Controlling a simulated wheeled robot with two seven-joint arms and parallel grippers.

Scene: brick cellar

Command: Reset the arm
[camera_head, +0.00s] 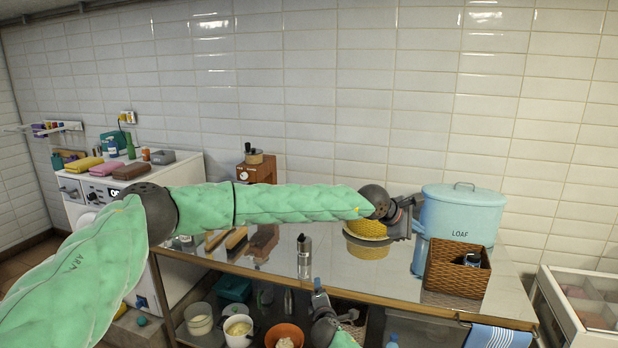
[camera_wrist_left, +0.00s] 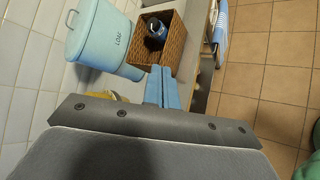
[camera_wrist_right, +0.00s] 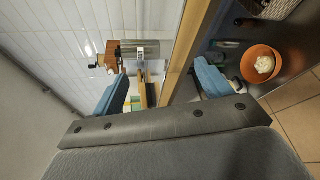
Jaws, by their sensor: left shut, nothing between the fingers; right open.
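My left arm reaches across the head view from the left. Its gripper (camera_head: 414,222) is by the front of the blue bread bin, over the metal table. In the left wrist view its two blue fingers (camera_wrist_left: 162,88) are together, with nothing between them. My right gripper (camera_head: 318,286) is low at the table's front edge. In the right wrist view its blue fingers (camera_wrist_right: 160,88) are wide apart and empty, with the table edge between them.
A bread bin marked LOAF (camera_head: 462,214) and a wicker basket (camera_head: 455,275) stand at the table's right. A yellow woven basket (camera_head: 368,228) is partly behind my left gripper. A steel pepper mill (camera_head: 304,257) stands mid-table. An orange bowl (camera_head: 284,335) sits on the lower shelf.

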